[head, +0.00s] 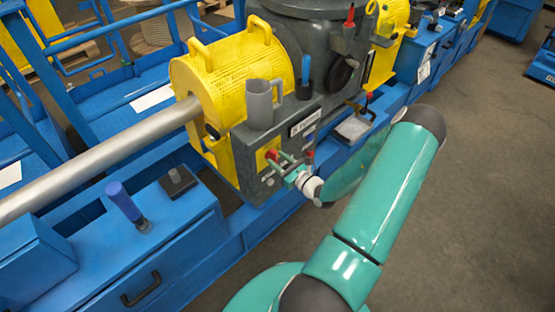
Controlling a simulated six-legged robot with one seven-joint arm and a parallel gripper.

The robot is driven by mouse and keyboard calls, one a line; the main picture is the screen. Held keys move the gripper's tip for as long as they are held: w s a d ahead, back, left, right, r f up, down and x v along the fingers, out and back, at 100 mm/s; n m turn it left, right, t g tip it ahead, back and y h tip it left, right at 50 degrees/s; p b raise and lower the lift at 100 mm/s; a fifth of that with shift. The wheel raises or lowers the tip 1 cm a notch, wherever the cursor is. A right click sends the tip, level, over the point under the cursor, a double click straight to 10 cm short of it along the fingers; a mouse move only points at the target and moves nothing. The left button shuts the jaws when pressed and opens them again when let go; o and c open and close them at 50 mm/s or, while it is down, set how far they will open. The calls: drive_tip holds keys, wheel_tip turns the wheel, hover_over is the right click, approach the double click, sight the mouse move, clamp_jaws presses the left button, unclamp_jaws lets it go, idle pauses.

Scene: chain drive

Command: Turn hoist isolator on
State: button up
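A red rotary knob on a yellow plate (270,155) sits on the front face of the grey gearbox housing (240,152). It looks like the isolator, but its label and exact position are too small to read. My gripper (279,163) is right in front of that face, just right of and close to the red knob. Its two thin fingers look spread apart with nothing seen between them. Whether a fingertip touches the knob cannot be told. My green arm reaches in from the lower right.
A grey mug (262,104) and a blue-handled tool (305,78) stand on the housing ledge. A yellow guard (228,68) covers a steel shaft (95,168). A blue lever (124,203) rises from the blue frame. The floor (480,180) at right is clear.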

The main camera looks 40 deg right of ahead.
drive_tip(key=shift+w, duration=0.45)
clamp_jaws()
